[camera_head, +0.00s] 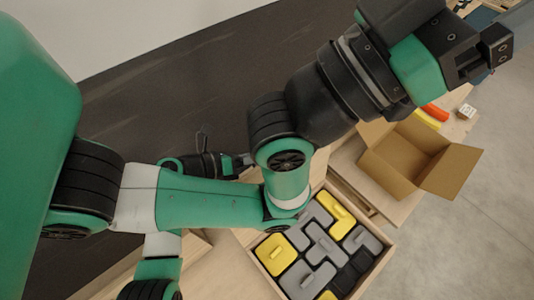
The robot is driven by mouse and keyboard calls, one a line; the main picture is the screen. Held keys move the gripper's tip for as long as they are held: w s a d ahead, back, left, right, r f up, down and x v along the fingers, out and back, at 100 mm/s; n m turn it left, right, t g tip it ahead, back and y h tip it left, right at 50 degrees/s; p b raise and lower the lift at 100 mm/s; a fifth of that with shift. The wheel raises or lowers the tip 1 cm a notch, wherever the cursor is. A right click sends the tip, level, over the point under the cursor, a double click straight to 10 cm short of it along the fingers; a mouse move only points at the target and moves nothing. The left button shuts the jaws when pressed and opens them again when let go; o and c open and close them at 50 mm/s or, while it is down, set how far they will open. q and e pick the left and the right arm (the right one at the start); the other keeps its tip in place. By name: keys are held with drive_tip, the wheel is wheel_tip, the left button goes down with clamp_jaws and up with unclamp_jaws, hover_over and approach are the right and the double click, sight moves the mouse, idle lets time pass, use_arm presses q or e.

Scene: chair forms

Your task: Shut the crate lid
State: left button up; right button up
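A shallow wooden crate (384,262) sits at lower centre. Grey, yellow and black pieces fill its bottom. Its upper-left part is hidden behind my arm, and I cannot make out a separate lid on it. An open cardboard box (392,180) with its flaps spread stands to its upper right. My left gripper (490,48), on the large arm from the left, is at the upper right, well away from the crate. Its jaw opening is unclear. A smaller dark gripper (240,164) shows left of centre, apparently my right one. It is partly hidden, and its opening is unclear.
A yellow piece (427,119), an orange piece (435,112) and a small white block (467,111) lie beyond the cardboard box. A large dark panel (190,75) spans the upper left. Bare grey floor (470,240) is at the right.

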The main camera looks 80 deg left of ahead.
drive_tip(key=shift+w+a+f, duration=0.1)
drive_tip(key=shift+w, duration=0.2)
drive_tip(key=shift+c, duration=0.3)
clamp_jaws()
idle(1.0)
